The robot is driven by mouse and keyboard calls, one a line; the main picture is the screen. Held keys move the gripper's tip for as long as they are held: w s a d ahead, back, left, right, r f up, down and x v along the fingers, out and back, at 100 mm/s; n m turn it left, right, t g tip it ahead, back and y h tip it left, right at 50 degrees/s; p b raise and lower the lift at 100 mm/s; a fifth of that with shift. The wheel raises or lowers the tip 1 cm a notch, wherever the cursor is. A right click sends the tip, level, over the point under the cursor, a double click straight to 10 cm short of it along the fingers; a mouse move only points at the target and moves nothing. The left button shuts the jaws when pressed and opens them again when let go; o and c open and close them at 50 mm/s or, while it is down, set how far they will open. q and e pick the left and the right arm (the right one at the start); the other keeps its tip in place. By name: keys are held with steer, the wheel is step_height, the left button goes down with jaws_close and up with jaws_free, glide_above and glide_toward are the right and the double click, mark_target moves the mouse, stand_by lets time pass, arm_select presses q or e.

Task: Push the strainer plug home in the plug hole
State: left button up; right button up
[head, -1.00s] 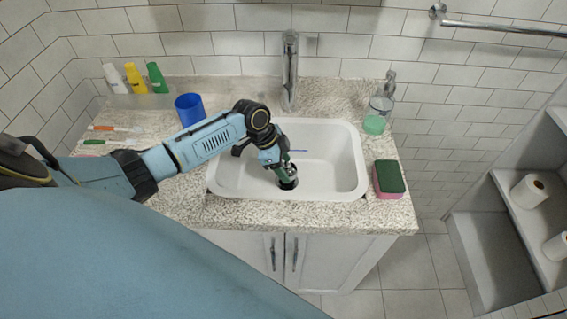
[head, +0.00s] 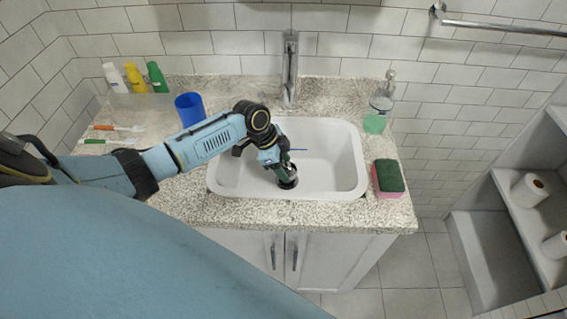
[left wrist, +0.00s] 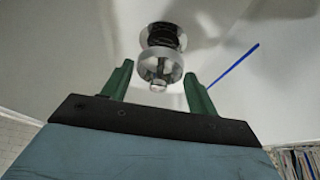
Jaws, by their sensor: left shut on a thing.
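The strainer plug (left wrist: 160,68) is a small silver cup with a knob, between the green fingers of my left gripper (left wrist: 159,72) in the left wrist view. The gripper is shut on it. The dark plug hole (left wrist: 163,37) with its bright rim shows just beyond the plug. In the head view my left gripper (head: 285,174) points down into the white sink (head: 335,168), low over the plug hole (head: 289,185). The fingers and arm hide most of the plug there. I cannot tell how far the plug is in the hole. My right gripper is not in view.
A thin blue stick (left wrist: 235,65) lies in the sink. The faucet (head: 290,70) stands behind. A sponge (head: 388,178) and soap dispenser (head: 378,110) stand to the right. A blue cup (head: 189,108), bottles (head: 135,78) and toothbrushes (head: 115,128) are to the left.

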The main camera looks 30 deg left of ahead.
arm_select(q)
steer(key=shift+f+b, duration=0.3)
steer(key=shift+f, duration=0.25)
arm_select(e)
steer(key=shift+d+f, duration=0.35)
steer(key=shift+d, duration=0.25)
arm_select(q)
steer(key=shift+f, duration=0.35)
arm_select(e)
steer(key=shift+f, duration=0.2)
arm_select(q)
steer(key=shift+f, duration=0.1)
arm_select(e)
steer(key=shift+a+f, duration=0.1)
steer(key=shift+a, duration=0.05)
arm_select(q)
steer(key=shift+f+b, duration=0.5)
steer(key=shift+b, duration=0.1)
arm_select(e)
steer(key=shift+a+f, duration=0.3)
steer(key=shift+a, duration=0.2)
